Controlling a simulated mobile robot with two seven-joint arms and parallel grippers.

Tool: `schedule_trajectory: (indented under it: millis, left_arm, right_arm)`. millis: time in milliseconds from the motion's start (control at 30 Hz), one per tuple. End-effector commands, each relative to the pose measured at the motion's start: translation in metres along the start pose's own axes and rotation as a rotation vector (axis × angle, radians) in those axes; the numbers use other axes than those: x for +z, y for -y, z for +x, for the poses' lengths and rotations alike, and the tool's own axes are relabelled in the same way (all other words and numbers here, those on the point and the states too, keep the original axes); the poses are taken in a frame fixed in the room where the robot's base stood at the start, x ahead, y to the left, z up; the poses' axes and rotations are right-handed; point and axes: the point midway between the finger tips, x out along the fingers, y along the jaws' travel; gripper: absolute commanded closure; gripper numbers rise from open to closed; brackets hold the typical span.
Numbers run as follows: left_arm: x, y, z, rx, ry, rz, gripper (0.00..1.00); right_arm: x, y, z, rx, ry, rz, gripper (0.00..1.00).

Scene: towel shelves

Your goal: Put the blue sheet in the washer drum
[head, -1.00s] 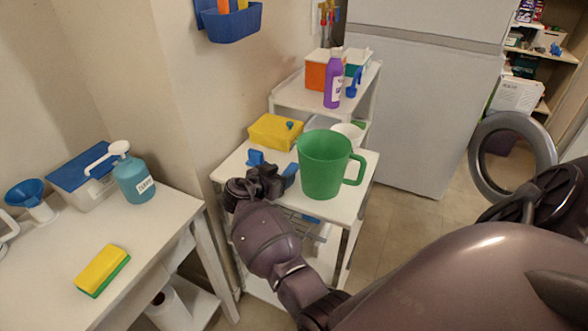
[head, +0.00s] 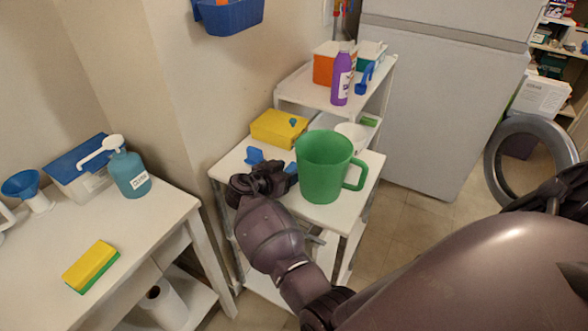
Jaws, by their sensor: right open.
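My right gripper (head: 273,164) is over the top of the white cart, with its two blue fingertips spread apart and nothing seen between them. It is left of a green mug-like pitcher (head: 322,166) and in front of a yellow box (head: 279,128). I see no blue sheet. A thick grey ring (head: 495,165) stands at the right, partly hidden by my arm; I cannot tell whether it is the washer's door. No drum opening shows. My left gripper is not in view.
The white cart (head: 228,166) also bears a white bowl and, on its upper shelf, a purple bottle (head: 341,78) and an orange box. A white table (head: 150,225) at left holds a teal pump bottle (head: 129,174) and a sponge (head: 91,266). A fridge (head: 430,110) stands behind.

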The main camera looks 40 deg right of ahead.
Motion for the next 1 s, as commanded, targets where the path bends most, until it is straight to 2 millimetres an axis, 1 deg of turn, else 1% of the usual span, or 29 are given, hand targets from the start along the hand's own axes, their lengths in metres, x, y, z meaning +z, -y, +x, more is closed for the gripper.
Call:
schedule_trajectory:
  millis: [267,300,367,500,600,833,1000]
  left_arm:
    - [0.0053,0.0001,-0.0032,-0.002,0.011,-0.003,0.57]
    - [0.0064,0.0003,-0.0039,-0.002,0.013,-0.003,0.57]
    - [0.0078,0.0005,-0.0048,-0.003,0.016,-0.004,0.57]
    - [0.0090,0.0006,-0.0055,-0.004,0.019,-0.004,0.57]
    - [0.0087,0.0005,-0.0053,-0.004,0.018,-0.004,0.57]
    - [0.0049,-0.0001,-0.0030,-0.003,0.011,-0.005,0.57]
    - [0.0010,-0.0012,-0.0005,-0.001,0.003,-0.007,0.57]
  right_arm:
    - [0.0008,0.0000,-0.0009,0.000,0.000,0.000,0.47]
    - [0.0008,0.0000,-0.0009,0.000,0.000,0.000,0.50]
    - [0.0008,0.0000,-0.0008,0.000,0.000,0.000,0.59]
    - [0.0007,0.0000,-0.0007,0.000,0.000,0.000,0.81]
    - [0.0007,0.0000,-0.0006,0.000,0.000,0.000,0.94]
    - [0.0003,0.0000,-0.0002,0.000,0.000,0.000,0.94]
    - [-0.0023,-0.0004,0.0039,0.000,0.000,0.001,0.94]
